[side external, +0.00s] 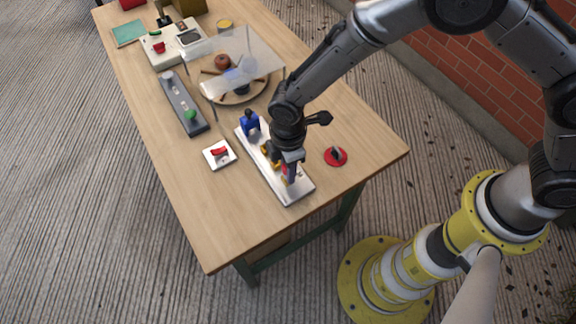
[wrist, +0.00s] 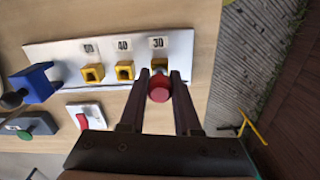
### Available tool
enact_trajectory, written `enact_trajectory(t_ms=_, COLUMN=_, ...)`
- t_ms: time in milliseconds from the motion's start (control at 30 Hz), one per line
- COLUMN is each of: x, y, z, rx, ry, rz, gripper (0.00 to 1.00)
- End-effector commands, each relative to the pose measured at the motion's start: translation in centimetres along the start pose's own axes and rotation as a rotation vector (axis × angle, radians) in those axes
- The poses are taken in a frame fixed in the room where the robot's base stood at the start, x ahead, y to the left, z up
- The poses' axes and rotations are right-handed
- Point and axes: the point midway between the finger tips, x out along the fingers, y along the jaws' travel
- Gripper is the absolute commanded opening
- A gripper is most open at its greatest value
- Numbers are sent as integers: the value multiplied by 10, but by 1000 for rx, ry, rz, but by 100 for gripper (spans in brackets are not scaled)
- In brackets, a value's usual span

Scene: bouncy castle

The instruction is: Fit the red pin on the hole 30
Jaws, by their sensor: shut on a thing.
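The red pin (wrist: 159,90) is between the two fingers of my gripper (wrist: 159,82), which is shut on it. In the wrist view the pin is right at the yellow hole 30 (wrist: 159,63) and hides much of it. I cannot tell whether the pin is in the hole or just above it. The label 30 (wrist: 158,43) shows beyond it on the white board (wrist: 205,38). In the side view my gripper (side external: 288,179) points down at the near end of the white board (side external: 302,192), and the pin is mostly hidden.
Other yellow holes (wrist: 124,70) sit in a row on the board. A blue block (side external: 250,121) stands at its far end. A red disc with a black knob (side external: 335,156) lies to the right, and a small red switch plate (side external: 219,154) to the left. The table's front corner is clear.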

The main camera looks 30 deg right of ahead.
Motion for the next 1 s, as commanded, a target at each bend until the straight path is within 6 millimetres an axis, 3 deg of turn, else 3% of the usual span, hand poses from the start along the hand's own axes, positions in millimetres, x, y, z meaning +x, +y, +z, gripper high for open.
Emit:
enact_trajectory(t_ms=467, x=3, y=0, z=0, rx=0, ry=0, rz=0, gripper=0)
enact_trajectory(t_ms=500, x=3, y=0, z=0, rx=0, ry=0, rz=0, gripper=35)
enact_trajectory(t_ms=667, x=3, y=0, z=0, rx=0, ry=0, rz=0, gripper=64)
enact_trajectory(t_ms=900, x=3, y=0, z=0, rx=0, ry=-1, rz=0, gripper=68)
enact_trajectory(t_ms=1000, x=3, y=0, z=0, rx=0, ry=-1, rz=0, gripper=86)
